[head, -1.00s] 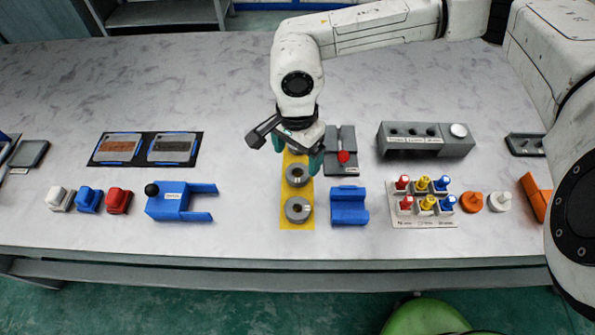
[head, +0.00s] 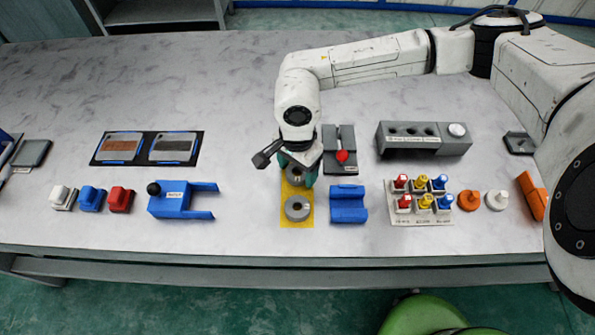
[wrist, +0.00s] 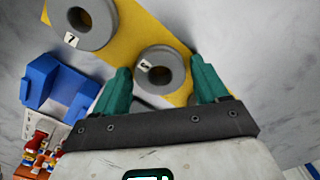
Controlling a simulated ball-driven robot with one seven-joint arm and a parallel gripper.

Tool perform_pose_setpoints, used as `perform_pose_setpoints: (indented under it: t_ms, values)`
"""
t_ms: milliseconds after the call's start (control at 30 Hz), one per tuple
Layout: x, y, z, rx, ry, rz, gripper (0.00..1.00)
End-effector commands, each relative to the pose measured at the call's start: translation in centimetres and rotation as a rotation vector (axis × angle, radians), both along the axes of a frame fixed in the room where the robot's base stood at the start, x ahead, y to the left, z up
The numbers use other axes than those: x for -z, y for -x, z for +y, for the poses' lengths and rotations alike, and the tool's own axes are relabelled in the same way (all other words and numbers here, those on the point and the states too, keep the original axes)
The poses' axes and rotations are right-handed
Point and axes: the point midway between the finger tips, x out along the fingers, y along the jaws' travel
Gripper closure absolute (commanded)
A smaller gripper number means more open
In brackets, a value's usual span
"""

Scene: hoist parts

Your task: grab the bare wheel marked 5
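Two grey ring-shaped wheels lie flat on a yellow mat (head: 286,219). The near wheel (head: 298,209) has a label reading 7 in the wrist view (wrist: 98,20). The far wheel (head: 297,177) has a small label that I cannot read for sure; it also shows in the wrist view (wrist: 172,60). My gripper (head: 298,178) is open above the far wheel, pointing down. In the wrist view the green fingers (wrist: 160,70) stand to either side of this wheel, apart from it. My gripper partly hides the wheel and the mat's far end in the head view.
A blue block (head: 348,205) stands right of the mat. A grey fixture with a red ball (head: 341,157) is close behind it. A blue forked part with a black knob (head: 172,200) lies to the left. A tray of coloured pegs (head: 422,205) is further right.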

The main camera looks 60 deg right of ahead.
Motion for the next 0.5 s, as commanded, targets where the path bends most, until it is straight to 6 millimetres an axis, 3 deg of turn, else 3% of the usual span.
perform_pose_setpoints:
  t_ms: [67, 500]
  values:
    - [-0.02, -0.01, 0.00, 0.000, 0.000, 0.000, 0.35]
    - [-0.03, -0.01, 0.00, 0.000, 0.000, 0.000, 0.77]
